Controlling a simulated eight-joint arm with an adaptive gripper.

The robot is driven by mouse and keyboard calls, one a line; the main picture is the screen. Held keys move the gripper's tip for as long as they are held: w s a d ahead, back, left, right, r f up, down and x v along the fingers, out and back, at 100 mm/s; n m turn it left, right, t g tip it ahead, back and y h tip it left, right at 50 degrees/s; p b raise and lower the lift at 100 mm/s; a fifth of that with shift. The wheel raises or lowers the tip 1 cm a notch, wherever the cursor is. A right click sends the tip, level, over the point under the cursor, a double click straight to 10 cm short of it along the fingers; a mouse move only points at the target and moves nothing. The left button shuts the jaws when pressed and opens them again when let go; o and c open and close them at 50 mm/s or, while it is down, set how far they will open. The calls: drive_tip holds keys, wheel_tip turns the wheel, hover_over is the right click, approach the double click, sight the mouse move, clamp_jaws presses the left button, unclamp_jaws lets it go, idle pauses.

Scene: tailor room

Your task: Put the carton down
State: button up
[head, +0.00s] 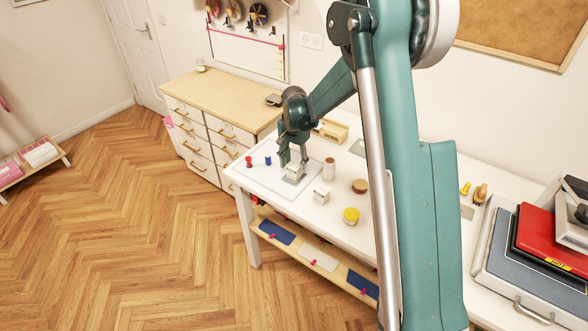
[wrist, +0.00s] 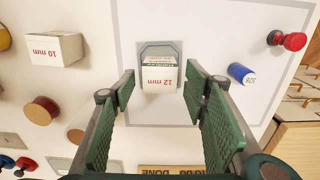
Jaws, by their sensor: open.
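A small white carton marked "12 mm" (wrist: 160,76) stands on a grey pad (wrist: 178,46) on a white board. The carton also shows in the head view (head: 292,171), under my gripper (head: 291,157). In the wrist view my gripper (wrist: 160,88) is open, its green fingers spread to either side of the carton's near end, with visible gaps on both sides. A second white carton, marked "10 mm" (wrist: 55,48), stands apart on the table; it also shows in the head view (head: 321,195).
A beige cylinder (head: 329,168), a brown-topped round piece (head: 360,186) and a yellow tin (head: 351,215) stand to the right. A wooden box (head: 331,131) lies behind.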

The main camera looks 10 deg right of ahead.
sight(294, 166)
wheel_tip(294, 166, up, 8)
drive_tip(key=shift+r, duration=0.25)
drive_tip(key=shift+s+r, duration=0.1)
idle(0.7)
drive_tip(key=s+d+r+n+t, duration=0.2)
drive_tip(key=s+r, duration=0.7)
drive_tip(key=s, duration=0.1)
drive_tip(key=s+d+r+n+t, duration=0.1)
drive_tip(key=s+d+r+n, duration=0.1)
drive_tip(key=s+r, duration=0.75)
drive_tip(key=s+d+n+t, duration=0.1)
drive_tip(key=s+n+t, duration=0.1)
drive_tip(key=s, duration=1)
drive_tip(key=s+d+f+n+t, duration=0.1)
drive_tip(key=s+n+t, duration=0.1)
drive_tip(key=s, duration=1)
drive_tip(key=shift+s+d+f+n, duration=0.25)
drive_tip(key=shift+s+d+n, duration=0.1)
drive_tip(key=shift+n, duration=0.15)
